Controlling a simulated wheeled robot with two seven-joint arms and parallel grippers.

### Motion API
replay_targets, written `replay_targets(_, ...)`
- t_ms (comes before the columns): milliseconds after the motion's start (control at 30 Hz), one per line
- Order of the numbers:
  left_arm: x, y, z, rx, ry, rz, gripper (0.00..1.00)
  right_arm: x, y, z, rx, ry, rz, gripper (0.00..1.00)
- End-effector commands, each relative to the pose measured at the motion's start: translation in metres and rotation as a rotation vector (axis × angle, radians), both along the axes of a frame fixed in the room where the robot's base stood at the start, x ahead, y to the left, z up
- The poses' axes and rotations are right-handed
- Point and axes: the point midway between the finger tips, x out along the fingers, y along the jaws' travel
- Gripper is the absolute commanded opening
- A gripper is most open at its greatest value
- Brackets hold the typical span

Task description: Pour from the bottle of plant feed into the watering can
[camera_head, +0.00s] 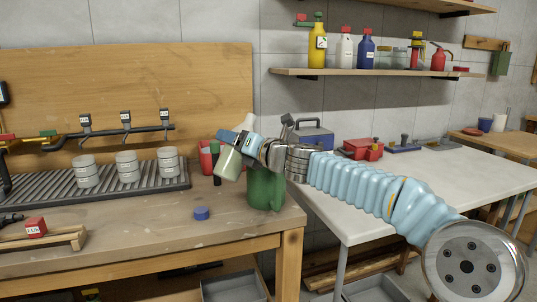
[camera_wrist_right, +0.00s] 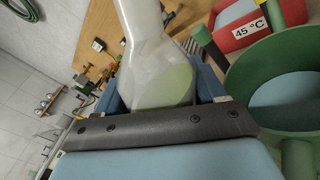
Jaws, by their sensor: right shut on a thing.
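My right gripper (camera_head: 237,141) is shut on the plant feed bottle (camera_head: 228,164). The bottle is translucent white with pale green liquid in its lower part. It is held tilted, its white upper part leaning right, above and left of the green watering can (camera_head: 266,190). The can stands upright on the wooden bench near its right end. In the right wrist view the bottle (camera_wrist_right: 150,50) sits between the fingers, and the open can (camera_wrist_right: 238,85) is to the right with a pale blue surface inside. I see no stream between them. My left gripper is out of view.
A blue cap (camera_head: 201,213) lies on the bench in front of the can. A red container (camera_head: 206,150) stands behind the bottle. Left are a ribbed drip tray (camera_head: 60,195) with several grey pots and a small wooden pallet (camera_head: 50,240). A white table (camera_head: 430,178) is at right.

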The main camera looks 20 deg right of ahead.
Motion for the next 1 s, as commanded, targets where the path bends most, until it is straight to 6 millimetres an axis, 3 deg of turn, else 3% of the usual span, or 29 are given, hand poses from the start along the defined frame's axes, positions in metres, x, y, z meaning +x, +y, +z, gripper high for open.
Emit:
replay_targets(400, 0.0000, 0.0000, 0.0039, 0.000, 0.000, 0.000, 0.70, -0.0067, 0.0074, 0.0062, 0.174, 0.097, -0.001, 0.26)
replay_targets(1000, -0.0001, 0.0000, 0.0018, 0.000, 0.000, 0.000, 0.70, -0.0080, 0.0091, 0.0044, 0.205, 0.117, -0.002, 0.26)
